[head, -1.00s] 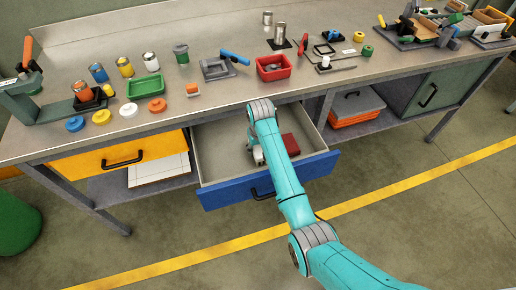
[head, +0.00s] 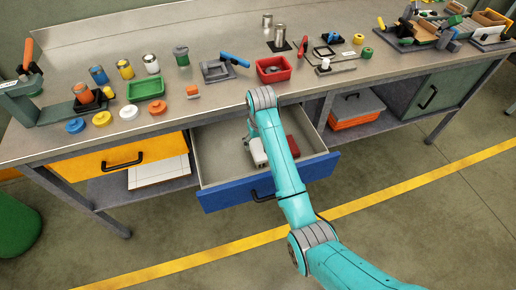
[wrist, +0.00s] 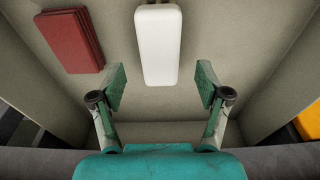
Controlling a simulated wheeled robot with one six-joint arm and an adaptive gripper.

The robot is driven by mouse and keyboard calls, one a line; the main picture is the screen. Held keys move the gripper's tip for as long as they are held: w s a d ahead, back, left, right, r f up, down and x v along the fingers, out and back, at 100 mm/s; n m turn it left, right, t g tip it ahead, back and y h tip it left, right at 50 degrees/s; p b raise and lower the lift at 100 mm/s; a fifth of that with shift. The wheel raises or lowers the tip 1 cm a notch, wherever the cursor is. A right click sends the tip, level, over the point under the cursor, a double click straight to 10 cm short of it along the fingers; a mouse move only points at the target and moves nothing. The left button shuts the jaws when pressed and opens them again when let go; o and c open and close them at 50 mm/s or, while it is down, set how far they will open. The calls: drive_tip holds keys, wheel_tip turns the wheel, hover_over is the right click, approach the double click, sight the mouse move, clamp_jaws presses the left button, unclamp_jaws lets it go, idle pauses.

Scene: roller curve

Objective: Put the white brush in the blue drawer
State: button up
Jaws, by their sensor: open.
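The white brush (wrist: 160,45) lies on the floor of the blue drawer. It shows as a smooth, rounded white block in the wrist view, and partly behind my arm in the head view (head: 259,153). Its bristles cannot be made out. My gripper (wrist: 161,84) is open above the drawer floor, one finger on each side of the brush's near end, with visible gaps. The blue drawer (head: 233,193) is pulled open under the bench. In the head view my arm hides most of my gripper.
A dark red block (wrist: 70,40) lies in the drawer beside the brush. The bench top above holds a red bin (head: 273,69), a green tray (head: 146,88) and several jars and tools. A yellow drawer (head: 118,157) is left of the blue one. The drawer's left part is bare.

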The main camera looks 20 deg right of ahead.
sight(259, 152)
drive_tip(key=r, duration=0.6)
drive_tip(key=shift+s, duration=0.35)
drive_tip(key=shift+f, duration=0.1)
